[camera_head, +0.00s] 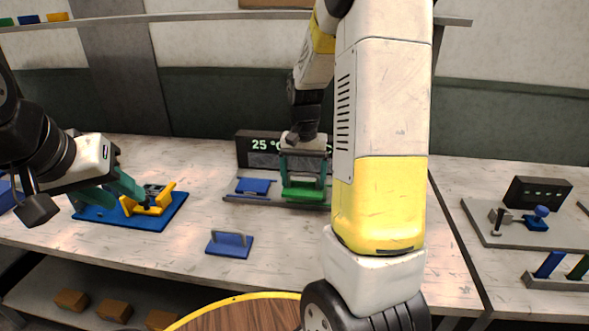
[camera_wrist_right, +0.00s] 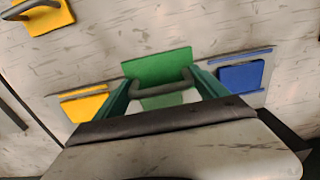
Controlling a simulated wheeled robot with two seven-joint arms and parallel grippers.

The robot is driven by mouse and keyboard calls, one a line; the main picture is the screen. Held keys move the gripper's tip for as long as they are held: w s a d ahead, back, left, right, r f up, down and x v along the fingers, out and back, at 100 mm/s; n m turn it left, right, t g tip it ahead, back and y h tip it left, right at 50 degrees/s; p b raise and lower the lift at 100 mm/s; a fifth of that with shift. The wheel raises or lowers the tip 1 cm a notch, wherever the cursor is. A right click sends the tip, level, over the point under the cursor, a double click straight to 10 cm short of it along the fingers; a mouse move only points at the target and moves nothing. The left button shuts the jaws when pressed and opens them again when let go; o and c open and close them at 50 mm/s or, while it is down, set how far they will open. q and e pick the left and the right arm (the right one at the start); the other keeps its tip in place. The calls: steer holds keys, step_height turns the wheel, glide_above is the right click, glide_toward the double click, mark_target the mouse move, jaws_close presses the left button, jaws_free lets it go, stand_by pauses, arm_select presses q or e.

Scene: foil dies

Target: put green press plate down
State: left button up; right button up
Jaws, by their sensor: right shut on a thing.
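My right gripper (camera_head: 303,172) is shut on the handle of the green press plate (camera_head: 302,191). In the right wrist view the green plate (camera_wrist_right: 158,66) shows between the teal fingers (camera_wrist_right: 165,92). It is at the middle of the grey rack (camera_head: 272,203), in front of the display; I cannot tell whether it touches the rack. A blue plate (camera_head: 253,186) sits in the rack beside it, also in the wrist view (camera_wrist_right: 240,77). A yellow plate (camera_wrist_right: 83,103) sits on the other side. My left gripper (camera_head: 118,190) is open by the blue-and-yellow fixture (camera_head: 160,215).
A blue plate with a handle (camera_head: 230,244) lies on the front of the table. Another yellow plate (camera_wrist_right: 46,14) lies apart from the rack. The display (camera_head: 262,148) stands behind the rack. A grey lever panel (camera_head: 520,232) is on the right-hand table. My right arm hides the rack's right end.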

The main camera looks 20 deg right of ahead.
steer(key=w+d, duration=0.4)
steer(key=w, duration=0.1)
steer(key=shift+w+d+f, duration=0.2)
steer(key=shift+f, duration=0.1)
steer(key=shift+w+d+f, duration=0.1)
steer(key=shift+f, duration=1.65)
steer(key=shift+f, duration=0.15)
steer(key=o, duration=2)
step_height(320, 180, up, 12)
steer(key=s+a+r+n+t+y, duration=0.1)
steer(key=s+a+r+n+t, duration=0.15)
steer(key=s+a+r, duration=0.65)
steer(key=s+a+n+t, duration=0.1)
steer(key=s, duration=0.4)
steer(key=s+a+n+t, duration=0.1)
steer(key=s+a, duration=0.1)
steer(key=s, duration=0.3)
steer(key=s+a+n+t+y, duration=0.1)
steer(key=s, duration=0.4)
steer(key=shift+a+t, duration=0.15)
steer(key=shift+t, duration=0.2)
